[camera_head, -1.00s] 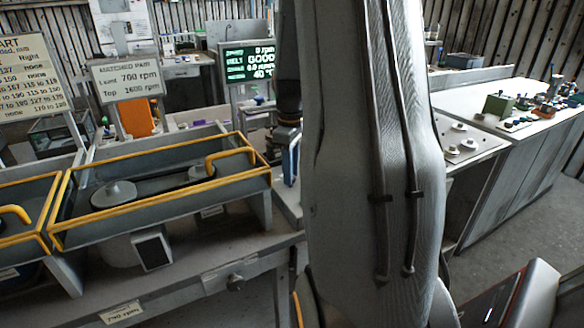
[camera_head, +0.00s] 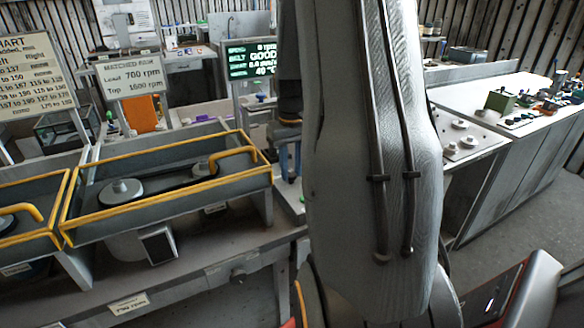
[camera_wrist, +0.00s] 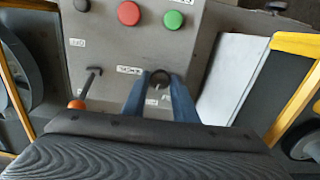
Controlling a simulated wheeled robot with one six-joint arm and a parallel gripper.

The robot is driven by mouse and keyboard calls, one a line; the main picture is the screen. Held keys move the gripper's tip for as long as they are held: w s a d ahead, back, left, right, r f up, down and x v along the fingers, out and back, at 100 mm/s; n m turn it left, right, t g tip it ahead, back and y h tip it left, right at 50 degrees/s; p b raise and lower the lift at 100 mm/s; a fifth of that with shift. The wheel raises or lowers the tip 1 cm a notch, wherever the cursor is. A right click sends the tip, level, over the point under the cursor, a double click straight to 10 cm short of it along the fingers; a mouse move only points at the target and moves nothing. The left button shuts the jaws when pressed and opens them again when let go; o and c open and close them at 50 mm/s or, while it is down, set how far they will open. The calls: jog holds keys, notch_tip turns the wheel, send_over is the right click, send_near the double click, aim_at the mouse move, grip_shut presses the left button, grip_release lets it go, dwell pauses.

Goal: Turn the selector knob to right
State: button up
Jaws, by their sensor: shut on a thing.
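The dark round selector knob (camera_wrist: 160,77) sits on the grey control panel (camera_wrist: 215,50) in the wrist view. My gripper (camera_wrist: 159,84) has its two blue fingers on either side of the knob and is shut on it. Which way the knob points cannot be made out. A small white label is to the left of the knob, and another small mark shows below it between the fingers. In the head view my arm covers the middle, and the knob cannot be made out there.
A red button (camera_wrist: 129,13) and a green button (camera_wrist: 173,19) are above the knob. A black bent lever (camera_wrist: 92,83) with an orange end stands to its left. Yellow rails (camera_wrist: 298,95) flank the panel.

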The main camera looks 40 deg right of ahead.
aim_at(292, 174)
dwell(0.5)
jog(key=o, duration=1)
jog(key=shift+o, duration=0.2)
notch_tip(292, 174, up, 8)
jog(key=b, duration=0.1)
jog(key=shift+b, duration=0.4)
jog(key=shift+f, duration=0.1)
